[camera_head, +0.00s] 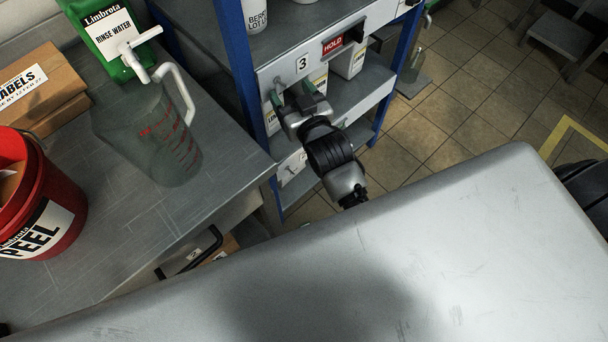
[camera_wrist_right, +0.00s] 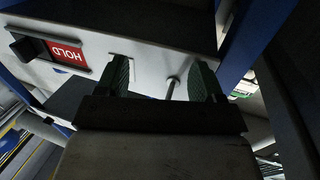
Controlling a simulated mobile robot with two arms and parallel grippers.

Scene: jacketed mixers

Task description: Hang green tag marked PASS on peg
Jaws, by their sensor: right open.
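My right gripper (camera_head: 303,102) is open at the front of the blue and grey shelf rack, just below the plate marked 3 (camera_head: 302,64). In the right wrist view my gripper (camera_wrist_right: 161,82) has its two green-padded fingers apart, with nothing held between them. A short metal peg (camera_wrist_right: 172,88) on the pale shelf front shows between the fingers, nearer the right one, apparently not touched. I cannot make out a green tag marked PASS in either view. My left gripper is not in view.
A red HOLD tag (camera_head: 333,44) is on the shelf front, also in the wrist view (camera_wrist_right: 67,53). White containers (camera_head: 349,61) stand on the shelf. On the left bench are a clear jug (camera_head: 165,140), a green container (camera_head: 103,48) and a red bucket (camera_head: 62,190).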

